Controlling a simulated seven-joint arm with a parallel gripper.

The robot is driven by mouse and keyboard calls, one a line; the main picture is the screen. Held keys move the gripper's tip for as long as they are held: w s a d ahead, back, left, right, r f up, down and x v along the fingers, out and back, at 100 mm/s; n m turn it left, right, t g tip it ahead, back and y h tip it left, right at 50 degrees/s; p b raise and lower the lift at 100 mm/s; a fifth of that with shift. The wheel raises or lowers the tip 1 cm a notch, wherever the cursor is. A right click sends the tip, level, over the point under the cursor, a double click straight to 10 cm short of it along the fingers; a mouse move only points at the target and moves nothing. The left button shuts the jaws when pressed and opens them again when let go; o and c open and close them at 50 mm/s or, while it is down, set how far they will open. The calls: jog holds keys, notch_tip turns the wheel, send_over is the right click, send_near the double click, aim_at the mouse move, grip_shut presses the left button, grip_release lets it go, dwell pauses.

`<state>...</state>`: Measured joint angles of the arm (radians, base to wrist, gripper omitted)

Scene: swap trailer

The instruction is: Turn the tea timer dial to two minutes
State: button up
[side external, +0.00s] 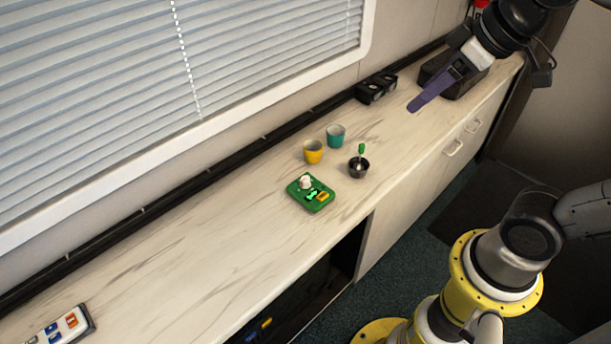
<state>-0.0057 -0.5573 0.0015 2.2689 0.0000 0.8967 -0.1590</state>
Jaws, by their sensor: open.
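A small green board (299,204) lies flat on the wooden counter near its front edge. It carries a round white knob (305,182) at its back left, a bright green piece and a yellow piece; this looks like the tea timer with its dial. The dial's markings are too small to read. My gripper (421,104) has purple fingers and hangs at the upper right, above the counter and well apart from the green board. It is open and holds nothing that I can see. The gap between the fingers does not show from this side.
A yellow cup (313,153), a teal cup (336,137) and a dark bowl (358,171) with a green-tipped utensil stand just behind and right of the board. Black boxes (376,89) stand by the wall. A device with coloured buttons (62,326) lies at lower left.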

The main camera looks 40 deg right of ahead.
jog(key=w+n+g, duration=0.1)
jog(key=w, duration=0.9)
jog(key=n+g, duration=0.2)
jog(key=g, duration=0.3)
send_over(306, 178)
notch_tip(306, 178, down, 22)
notch_tip(306, 178, down, 14)
jog(key=shift+a+f, duration=0.1)
grip_shut()
